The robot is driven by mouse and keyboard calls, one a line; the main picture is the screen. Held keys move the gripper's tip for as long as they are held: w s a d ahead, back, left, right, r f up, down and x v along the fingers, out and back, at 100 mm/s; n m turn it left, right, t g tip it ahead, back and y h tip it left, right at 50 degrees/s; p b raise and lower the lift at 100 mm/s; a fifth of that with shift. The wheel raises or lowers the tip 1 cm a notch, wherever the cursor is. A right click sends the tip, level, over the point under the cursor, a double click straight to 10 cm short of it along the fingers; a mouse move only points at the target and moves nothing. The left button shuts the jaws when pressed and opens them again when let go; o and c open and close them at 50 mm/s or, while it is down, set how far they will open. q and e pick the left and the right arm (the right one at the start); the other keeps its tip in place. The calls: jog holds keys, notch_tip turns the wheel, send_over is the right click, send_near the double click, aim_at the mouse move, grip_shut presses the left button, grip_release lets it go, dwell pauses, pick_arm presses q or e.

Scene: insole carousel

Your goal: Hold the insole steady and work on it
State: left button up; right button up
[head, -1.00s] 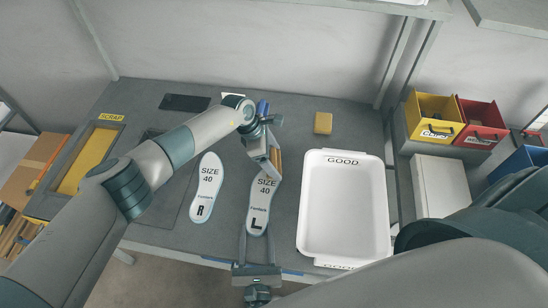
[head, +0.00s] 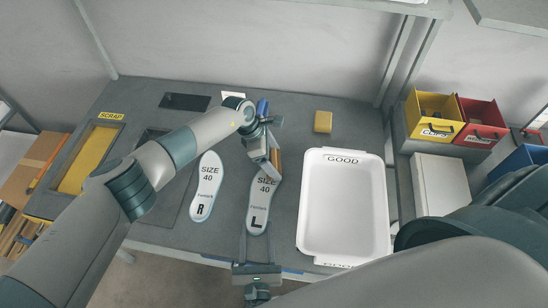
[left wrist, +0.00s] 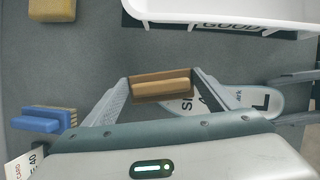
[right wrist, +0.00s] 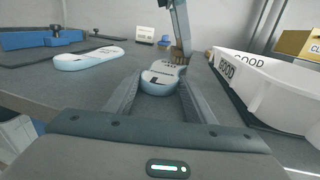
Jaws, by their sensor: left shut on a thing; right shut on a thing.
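The left insole, marked L (head: 258,212), lies on the grey table with its heel toward me. My right gripper (head: 257,236) is shut on its heel, one finger on each side; the heel also shows between the fingers in the right wrist view (right wrist: 160,82). My left gripper (head: 271,166) is shut on a brown brush (left wrist: 160,86) over the toe end of this insole. Its fingers partly cover the SIZE print. Whether the brush touches the surface I cannot tell. The right insole, marked R (head: 206,185), lies flat to the left.
A white GOOD tray (head: 343,258) stands to the right. A yellow block (head: 323,122) and a blue brush (left wrist: 40,120) lie at the back. The yellow SCRAP opening (head: 88,160) is at the left. Yellow (head: 433,115) and red (head: 481,122) bins stand at far right.

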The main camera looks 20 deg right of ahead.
pick_arm(q)
jog(key=shift+f, duration=0.1)
jog(key=shift+w+a, duration=0.3)
jog(key=shift+a, duration=0.35)
jog(key=shift+w+a, duration=0.25)
jog(key=shift+a, duration=0.4)
jog(key=shift+s+d, duration=0.1)
jog(key=shift+d, duration=0.1)
jog(key=shift+s+d+f, duration=0.1)
jog(key=shift+s+d, duration=0.15)
jog(key=shift+d, duration=0.3)
jog(key=shift+s+d, duration=0.25)
jog(key=shift+d, duration=0.3)
jog(key=shift+a, duration=0.15)
jog(key=shift+w+a, duration=0.3)
jog(key=shift+a, duration=0.35)
jog(key=shift+w+a, duration=0.25)
jog(key=shift+a, duration=0.35)
notch_tip(320, 180, up, 7)
